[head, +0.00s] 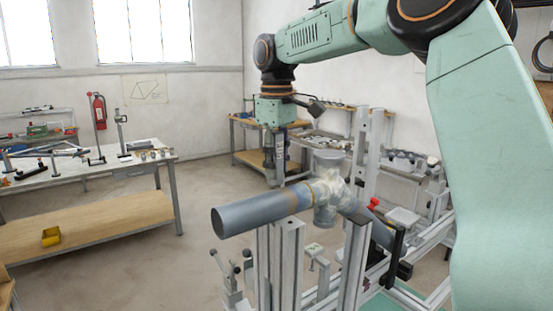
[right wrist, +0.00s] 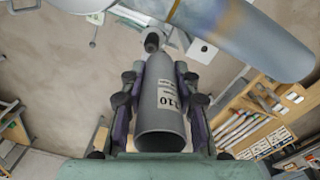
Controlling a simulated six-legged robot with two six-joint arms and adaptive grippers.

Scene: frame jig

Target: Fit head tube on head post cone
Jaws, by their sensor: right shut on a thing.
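My right gripper (head: 275,180) points down above the jig in the head view. It is shut on the head tube, a short grey tube (right wrist: 160,120) with a white printed label in the right wrist view, between both fingers. The tube's near end is open. Just past its far end is a small round grey part (right wrist: 152,41), possibly the head post cone; I cannot tell whether they touch. My left gripper is not in view.
A thick blue-grey tube (head: 262,211) runs across the jig, close to the gripper tips, into a pale joint (head: 331,190). It also crosses the upper right of the wrist view (right wrist: 240,35). Upright aluminium posts (head: 290,262) stand below it. A workbench (head: 90,165) is at left.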

